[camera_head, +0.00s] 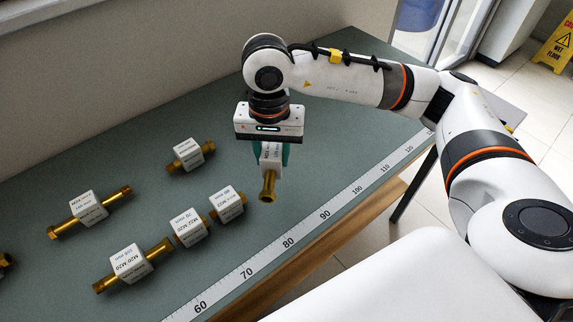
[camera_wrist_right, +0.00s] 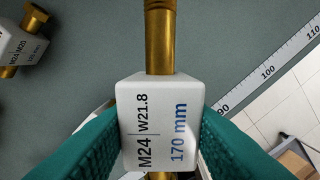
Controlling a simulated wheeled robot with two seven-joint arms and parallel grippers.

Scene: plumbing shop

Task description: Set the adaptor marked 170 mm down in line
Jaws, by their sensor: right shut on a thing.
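The adaptor marked 170 mm (camera_wrist_right: 160,122) has a white block with brass ends and reads M24 and W21.8 in the right wrist view. In the head view the same adaptor (camera_head: 269,182) hangs under my right gripper (camera_head: 272,153), one brass end toward the ruler. The gripper's green fingers are shut on the sides of its block. I cannot tell whether it touches the table. A row of adaptors lies to its left along the ruler: a long one (camera_head: 130,263), one marked 70 mm (camera_head: 188,228) and a short one (camera_head: 228,204). My left gripper is not in view.
Two more adaptors lie farther back, one at the back (camera_head: 188,154) and a long one at the left (camera_head: 86,207). A brass end shows at the left edge. A ruler strip (camera_head: 306,228) runs along the table's front edge. The grey-green table (camera_head: 330,135) is clear right of the gripper.

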